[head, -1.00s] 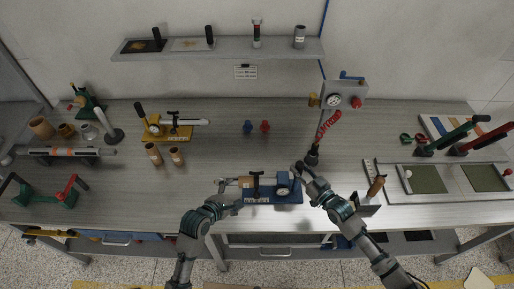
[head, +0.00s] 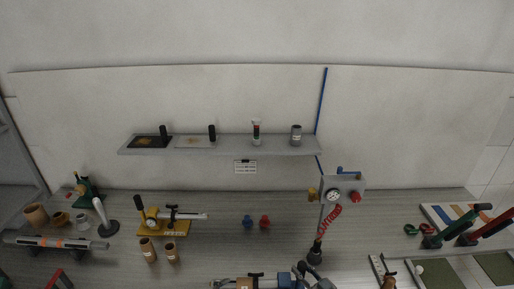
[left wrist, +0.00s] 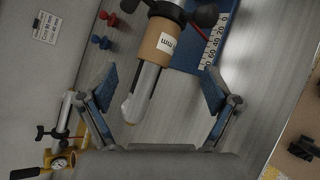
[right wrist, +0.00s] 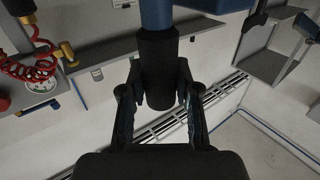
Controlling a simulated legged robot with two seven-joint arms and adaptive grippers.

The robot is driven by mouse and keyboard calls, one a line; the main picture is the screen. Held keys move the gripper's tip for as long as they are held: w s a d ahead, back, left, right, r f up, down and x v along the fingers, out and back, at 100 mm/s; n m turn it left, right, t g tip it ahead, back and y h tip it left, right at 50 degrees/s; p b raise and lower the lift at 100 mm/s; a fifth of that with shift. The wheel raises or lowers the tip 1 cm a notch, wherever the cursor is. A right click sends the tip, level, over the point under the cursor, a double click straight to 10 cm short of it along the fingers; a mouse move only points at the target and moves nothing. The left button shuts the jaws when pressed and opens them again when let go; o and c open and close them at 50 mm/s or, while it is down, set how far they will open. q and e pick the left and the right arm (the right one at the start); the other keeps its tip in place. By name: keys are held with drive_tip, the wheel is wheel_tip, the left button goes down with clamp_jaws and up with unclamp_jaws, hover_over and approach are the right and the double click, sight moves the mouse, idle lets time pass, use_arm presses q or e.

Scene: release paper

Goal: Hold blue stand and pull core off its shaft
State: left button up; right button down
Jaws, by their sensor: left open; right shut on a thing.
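The blue stand (head: 289,281) is at the bottom edge of the head view, cut off below. In the left wrist view its blue base (left wrist: 205,62) carries a white scale. The brown core (left wrist: 158,45), with a white label, is around the silver shaft (left wrist: 143,92), whose rounded end sticks out of it. My left gripper (left wrist: 160,84) is open, its fingers on either side of the shaft near the core, apart from both. My right gripper (right wrist: 160,98) is shut on a black cylindrical grip (right wrist: 158,62) below a blue part of the stand (right wrist: 155,14); it also shows in the head view (head: 306,270).
A yellow stand (head: 177,229) with its own shaft and two loose brown cores (head: 148,250) are to the left. Blue and red pegs (head: 264,222) stand behind. A gauge box (head: 343,190) with a red coiled hose is at the back right. A shelf (head: 225,145) hangs above.

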sight(241, 288)
use_arm(q)
drive_tip(key=x, duration=0.8)
drive_tip(key=c, duration=1.3)
